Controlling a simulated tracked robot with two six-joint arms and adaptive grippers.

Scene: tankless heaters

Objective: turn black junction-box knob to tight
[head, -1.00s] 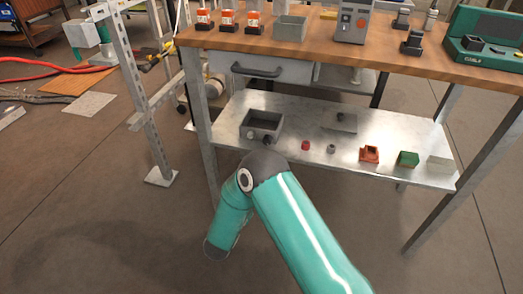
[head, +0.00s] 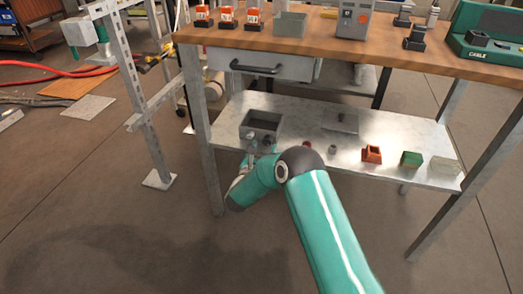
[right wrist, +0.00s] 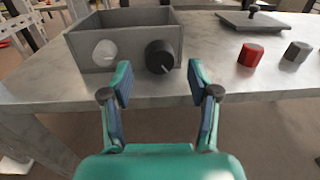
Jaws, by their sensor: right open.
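The grey open-topped junction box (right wrist: 125,42) stands on the lower metal shelf; it also shows in the head view (head: 262,121). Its front wall carries a round black knob (right wrist: 160,56) with a pale pointer line slanting down to the right, and a light grey round knob (right wrist: 104,52) to its left. My right gripper (right wrist: 160,76) is open and empty. Its two fingers are spread to either side of the black knob in the wrist view, seemingly short of it. In the head view the right gripper (head: 262,147) is small beside the box's front. My left gripper is out of view.
A red knob (right wrist: 251,54), a grey knob (right wrist: 297,51) and a flat grey lid (right wrist: 255,21) lie right of the box. An orange block (head: 371,155) and a green block (head: 410,159) sit farther right. The wooden worktop (head: 330,45) and drawer (head: 262,68) are above.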

